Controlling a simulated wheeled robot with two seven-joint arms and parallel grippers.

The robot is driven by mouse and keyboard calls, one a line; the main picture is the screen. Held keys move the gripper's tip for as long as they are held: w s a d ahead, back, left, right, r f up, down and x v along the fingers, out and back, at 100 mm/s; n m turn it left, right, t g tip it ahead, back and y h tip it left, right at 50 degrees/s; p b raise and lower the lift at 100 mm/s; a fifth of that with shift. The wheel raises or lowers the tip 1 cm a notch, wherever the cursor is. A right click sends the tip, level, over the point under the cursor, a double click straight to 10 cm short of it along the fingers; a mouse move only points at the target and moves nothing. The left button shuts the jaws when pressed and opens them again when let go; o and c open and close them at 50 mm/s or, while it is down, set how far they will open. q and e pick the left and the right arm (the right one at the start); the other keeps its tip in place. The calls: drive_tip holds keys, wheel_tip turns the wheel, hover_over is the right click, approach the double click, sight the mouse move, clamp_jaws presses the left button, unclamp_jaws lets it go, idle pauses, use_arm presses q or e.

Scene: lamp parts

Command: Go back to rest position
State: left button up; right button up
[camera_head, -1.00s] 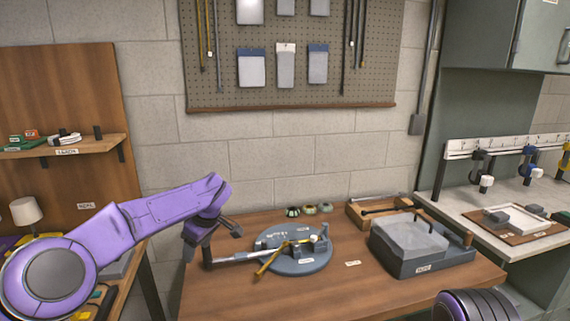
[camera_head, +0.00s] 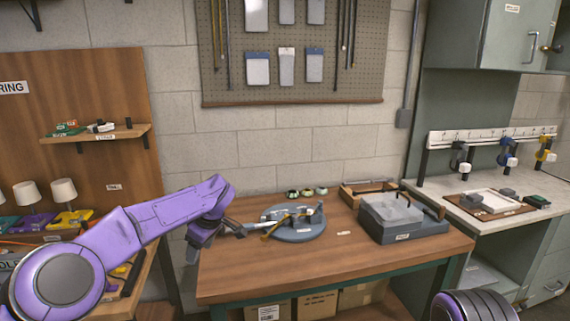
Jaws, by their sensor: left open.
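My left gripper (camera_head: 208,238) is open and empty at the left end of the wooden table (camera_head: 330,262). Its purple arm comes in from the left. A round grey base (camera_head: 300,232) lies on the table to the right of the gripper, with a yellow-brown rod and a grey bar on it. The gripper appears apart from the base. Only a dark, ribbed part of my right arm shows at the bottom right; its gripper is out of view.
A grey lidded box (camera_head: 400,217) and a wooden tray (camera_head: 366,190) stand on the table's right. Small round parts (camera_head: 307,192) sit at the back. White lampshades (camera_head: 63,190) stand at left. A counter (camera_head: 480,205) is at right. Cardboard boxes (camera_head: 318,304) are below the table.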

use_arm(q)
drive_tip(key=s+a+f+m+t+y+b, duration=0.15)
drive_tip(key=s+f+t, duration=0.35)
drive_tip(key=f, duration=0.7)
drive_tip(key=s+a+f+t+y+b, duration=0.15)
drive_tip(key=s+f, duration=0.45)
drive_tip(key=f, duration=0.7)
drive_tip(key=s+a+f+m+g+h, duration=0.1)
drive_tip(key=s+f, duration=0.3)
drive_tip(key=s, duration=0.7)
drive_tip(key=s+a+f+m+g+h+b, duration=0.1)
drive_tip(key=s+a+f+m+g, duration=0.1)
drive_tip(key=s, duration=1)
drive_tip(key=s+a+f+m+g+h+b, duration=0.1)
drive_tip(key=s+f+m+g, duration=0.1)
drive_tip(key=s+f, duration=0.5)
drive_tip(key=s+m, duration=0.1)
drive_tip(key=s, duration=0.3)
drive_tip(key=shift+s+a+h, duration=0.2)
drive_tip(key=shift+s+h, duration=0.1)
use_arm(e)
drive_tip(key=f, duration=0.5)
drive_tip(key=shift+w+f, duration=0.1)
drive_tip(key=shift+w, duration=0.1)
